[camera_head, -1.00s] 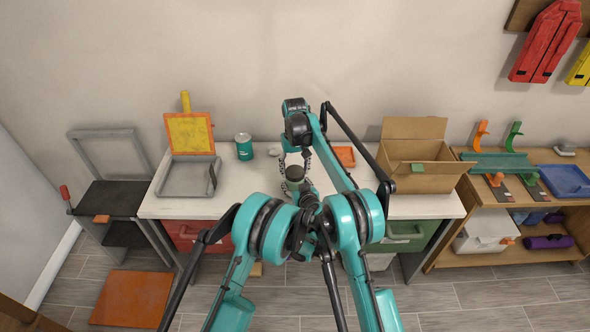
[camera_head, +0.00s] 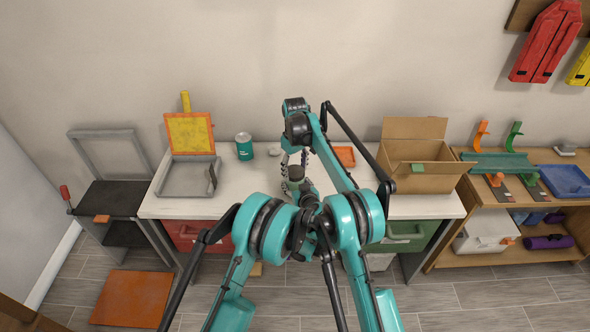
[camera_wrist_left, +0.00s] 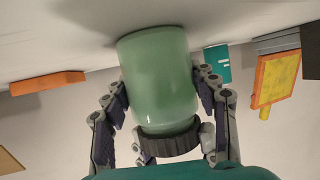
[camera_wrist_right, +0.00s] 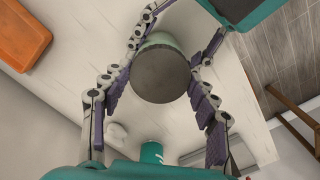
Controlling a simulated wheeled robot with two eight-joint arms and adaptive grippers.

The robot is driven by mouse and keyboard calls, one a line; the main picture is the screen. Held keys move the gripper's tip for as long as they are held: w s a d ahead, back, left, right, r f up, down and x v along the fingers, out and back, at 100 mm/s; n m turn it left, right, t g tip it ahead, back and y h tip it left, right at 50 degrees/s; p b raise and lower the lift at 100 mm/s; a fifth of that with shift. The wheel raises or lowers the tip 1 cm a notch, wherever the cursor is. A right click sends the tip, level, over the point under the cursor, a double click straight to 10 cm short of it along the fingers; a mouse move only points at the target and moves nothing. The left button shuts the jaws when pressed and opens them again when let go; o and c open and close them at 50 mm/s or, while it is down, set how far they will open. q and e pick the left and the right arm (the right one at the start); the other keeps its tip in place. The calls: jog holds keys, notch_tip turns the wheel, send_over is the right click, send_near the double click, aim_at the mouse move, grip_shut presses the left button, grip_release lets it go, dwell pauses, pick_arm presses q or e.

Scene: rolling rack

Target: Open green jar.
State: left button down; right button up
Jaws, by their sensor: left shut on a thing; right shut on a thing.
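The green jar (camera_wrist_left: 158,80) has a pale green body and a dark ridged lid (camera_wrist_right: 162,72). It stands upright on the white worktop, and its lid also shows in the head view (camera_head: 296,172). My left gripper (camera_wrist_left: 162,92) has its fingers on both sides of the jar body and is shut on it. My right gripper (camera_wrist_right: 165,62) comes down from above with its fingers on either side of the lid, shut on it. The lid looks seated on the body. In the head view my arms hide much of the jar and most of the left gripper.
On the white worktop (camera_head: 225,207) are a teal can (camera_head: 244,147), a small white object (camera_head: 274,152), an orange tray (camera_head: 344,156), a grey tray with a yellow panel (camera_head: 187,177) and an open cardboard box (camera_head: 419,178). The worktop between can and grey tray is partly clear.

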aim_at(295, 171)
jog(key=shift+r, duration=0.15)
jog(key=shift+r, duration=0.85)
jog(key=shift+r, duration=2.05)
pick_arm(q)
jog(key=shift+c, duration=2)
grip_release()
